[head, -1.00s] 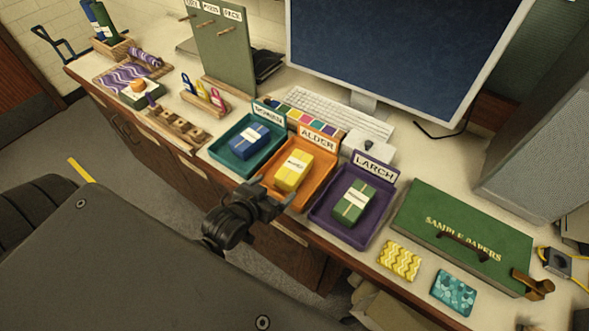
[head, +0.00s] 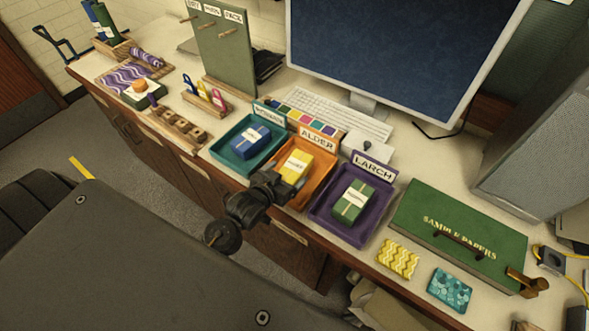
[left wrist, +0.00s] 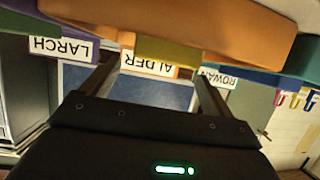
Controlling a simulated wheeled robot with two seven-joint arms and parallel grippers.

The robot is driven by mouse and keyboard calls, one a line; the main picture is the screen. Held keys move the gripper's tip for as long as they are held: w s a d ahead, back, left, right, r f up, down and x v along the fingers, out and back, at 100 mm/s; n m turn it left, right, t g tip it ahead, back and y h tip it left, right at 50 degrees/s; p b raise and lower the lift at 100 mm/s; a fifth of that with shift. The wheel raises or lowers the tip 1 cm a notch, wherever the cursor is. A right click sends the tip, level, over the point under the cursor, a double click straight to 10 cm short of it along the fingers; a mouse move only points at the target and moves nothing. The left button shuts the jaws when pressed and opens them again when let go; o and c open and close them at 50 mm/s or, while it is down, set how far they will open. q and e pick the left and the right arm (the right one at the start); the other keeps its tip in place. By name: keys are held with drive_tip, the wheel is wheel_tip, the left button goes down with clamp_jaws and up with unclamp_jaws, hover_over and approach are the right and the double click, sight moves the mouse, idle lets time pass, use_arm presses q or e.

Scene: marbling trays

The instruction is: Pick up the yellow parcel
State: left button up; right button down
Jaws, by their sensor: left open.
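The yellow parcel (head: 295,162), with a white label, lies in the orange tray (head: 323,168) marked ALDER. In the head view my left gripper (head: 284,184) is at the tray's front edge, just in front of the parcel, and hides part of its near side. The left gripper is open and empty. In the left wrist view, which is upside down, its two fingers (left wrist: 158,88) point toward the ALDER sign. A strip of the yellow parcel (left wrist: 165,51) shows beyond the orange tray. Whether the fingers touch anything cannot be told. My right gripper is not in view.
The teal tray (head: 226,159) with a blue parcel (head: 251,138) stands to the left. The purple tray (head: 325,228) with a green parcel (head: 354,200) stands to the right. The keyboard (head: 333,113) and monitor (head: 400,50) are behind. A green box (head: 440,215) is further right.

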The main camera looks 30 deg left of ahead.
sight(293, 168)
use_arm(q)
drive_tip(key=p+x, duration=0.1)
drive_tip(key=x, duration=0.2)
drive_tip(key=shift+w+a+f, duration=0.1)
drive_tip(key=shift+w+f, duration=0.05)
drive_tip(key=shift+w, duration=0.15)
drive_tip(key=shift+w+f, duration=0.25)
drive_tip(key=shift+w, duration=0.1)
drive_tip(key=c, duration=1.3)
drive_tip(key=shift+r, duration=0.1)
